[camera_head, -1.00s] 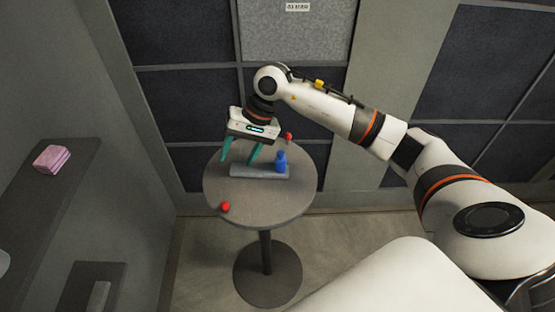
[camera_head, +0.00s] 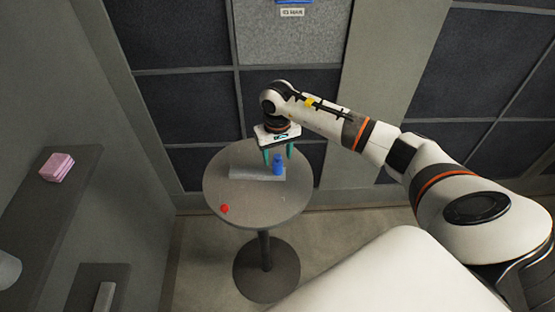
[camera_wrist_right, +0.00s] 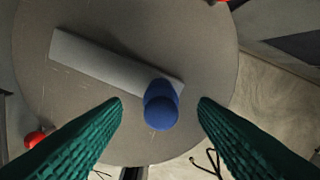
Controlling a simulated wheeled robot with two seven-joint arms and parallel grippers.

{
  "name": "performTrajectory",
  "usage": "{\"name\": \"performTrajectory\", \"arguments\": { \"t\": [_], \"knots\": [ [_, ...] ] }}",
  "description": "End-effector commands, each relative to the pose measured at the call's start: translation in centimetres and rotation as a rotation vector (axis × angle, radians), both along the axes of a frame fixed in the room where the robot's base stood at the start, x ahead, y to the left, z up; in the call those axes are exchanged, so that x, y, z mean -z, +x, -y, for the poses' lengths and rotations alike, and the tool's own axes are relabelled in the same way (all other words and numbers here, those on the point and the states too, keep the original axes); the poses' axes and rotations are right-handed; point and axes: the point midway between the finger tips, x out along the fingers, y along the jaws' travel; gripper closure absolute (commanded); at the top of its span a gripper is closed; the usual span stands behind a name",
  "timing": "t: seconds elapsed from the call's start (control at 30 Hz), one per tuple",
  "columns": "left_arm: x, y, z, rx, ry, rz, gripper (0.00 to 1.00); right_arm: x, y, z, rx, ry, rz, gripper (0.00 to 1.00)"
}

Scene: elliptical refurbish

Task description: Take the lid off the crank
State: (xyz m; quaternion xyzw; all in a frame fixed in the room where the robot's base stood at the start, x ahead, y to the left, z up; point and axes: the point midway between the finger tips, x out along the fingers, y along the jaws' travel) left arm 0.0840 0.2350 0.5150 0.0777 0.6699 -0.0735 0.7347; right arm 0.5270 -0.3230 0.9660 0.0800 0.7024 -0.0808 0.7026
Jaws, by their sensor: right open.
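A crank lies on the round table: a flat grey bar (camera_head: 245,173) with an upright blue knob (camera_head: 278,166) near its right end. In the right wrist view the grey bar (camera_wrist_right: 105,62) runs diagonally and the blue knob (camera_wrist_right: 161,108) is seen from above with a round top. I cannot make out a separate lid. My right gripper (camera_head: 279,154) is open and empty, pointing down above the knob. In the wrist view its green fingers (camera_wrist_right: 160,102) are on either side of the knob, with gaps on both sides. My left gripper is not in view.
The round grey table (camera_head: 240,200) stands near a panelled wall. A red ball (camera_head: 224,209) is at its front-left edge; the wrist view shows red things at the lower left (camera_wrist_right: 35,138) and top edge. A shelf (camera_head: 50,200) at left holds a pink block (camera_head: 57,167).

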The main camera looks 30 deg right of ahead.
Motion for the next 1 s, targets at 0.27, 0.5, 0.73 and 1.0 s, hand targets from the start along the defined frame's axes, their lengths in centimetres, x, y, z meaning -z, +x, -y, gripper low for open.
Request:
{"name": "performTrajectory", "arguments": {
  "t": [0.27,0.5,0.73,1.0],
  "knots": [
    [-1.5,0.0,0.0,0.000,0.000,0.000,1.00,2.8,0.1,0.1,0.000,0.001,-0.001,0.46],
    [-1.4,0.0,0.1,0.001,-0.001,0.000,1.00,3.0,0.1,0.1,0.000,0.000,0.000,0.51],
    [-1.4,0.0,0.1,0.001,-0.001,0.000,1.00,2.9,0.1,0.1,0.000,0.001,0.000,0.89],
    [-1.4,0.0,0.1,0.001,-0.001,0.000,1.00,2.9,0.1,0.1,0.000,0.001,0.000,0.94]
  ]
}}
